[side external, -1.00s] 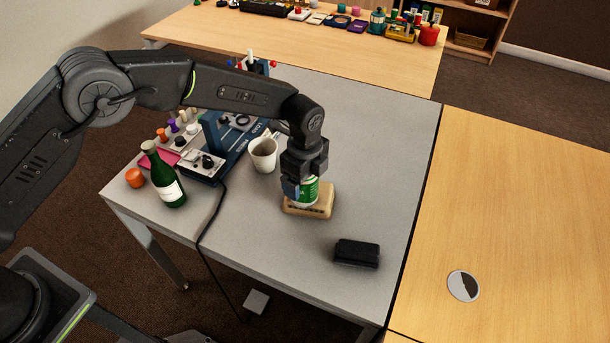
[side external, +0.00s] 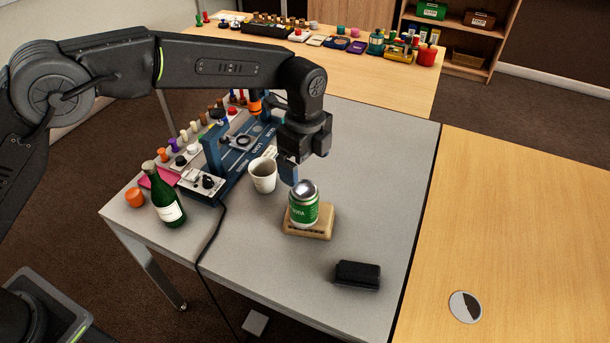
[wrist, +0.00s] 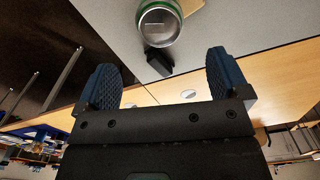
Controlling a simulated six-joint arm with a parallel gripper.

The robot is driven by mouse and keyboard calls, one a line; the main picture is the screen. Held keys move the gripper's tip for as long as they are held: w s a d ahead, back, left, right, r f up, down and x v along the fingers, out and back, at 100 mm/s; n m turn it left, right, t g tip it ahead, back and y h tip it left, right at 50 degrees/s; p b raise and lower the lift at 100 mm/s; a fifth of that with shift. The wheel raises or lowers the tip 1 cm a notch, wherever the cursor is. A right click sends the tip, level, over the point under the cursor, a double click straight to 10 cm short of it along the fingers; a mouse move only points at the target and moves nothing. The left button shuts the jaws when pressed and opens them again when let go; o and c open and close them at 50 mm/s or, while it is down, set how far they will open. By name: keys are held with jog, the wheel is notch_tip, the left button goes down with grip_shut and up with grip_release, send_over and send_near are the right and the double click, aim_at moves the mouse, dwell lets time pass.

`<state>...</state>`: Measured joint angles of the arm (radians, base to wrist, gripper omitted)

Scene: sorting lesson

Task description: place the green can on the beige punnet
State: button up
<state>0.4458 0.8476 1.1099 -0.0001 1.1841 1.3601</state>
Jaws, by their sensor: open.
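The green can (side external: 304,206) with a silver top stands upright on the beige punnet (side external: 321,232) on the grey table. In the wrist view the can (wrist: 160,22) shows from above at the top edge, with a corner of the punnet (wrist: 190,6) beside it. My gripper (side external: 290,176) is above and slightly behind the can, clear of it. In the wrist view its two blue fingers (wrist: 163,82) are wide apart with nothing between them.
A black box-shaped object (side external: 357,275) lies in front of the punnet. A white cup (side external: 263,175), a green bottle (side external: 167,196) and an orange object (side external: 135,197) stand to the left, near a blue apparatus (side external: 236,150). The front right of the grey table is mostly clear.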

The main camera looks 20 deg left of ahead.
jog(key=shift+r, duration=0.55)
jog(key=shift+a+r, duration=0.1)
jog(key=s+a+r+n+t, duration=0.3)
jog(key=s+a+r+n, duration=0.75)
jog(key=a+r, duration=0.5)
jog(key=s+a+f+n+t, duration=0.1)
jog(key=s+a+n, duration=0.3)
jog(key=s, duration=0.5)
jog(key=s+a+f+n+t, duration=0.1)
jog(key=s+a+n, duration=0.3)
jog(key=s, duration=0.5)
jog(key=shift+a+n+t, duration=0.15)
jog(key=shift+n+t, duration=0.15)
jog(key=shift+n, duration=0.75)
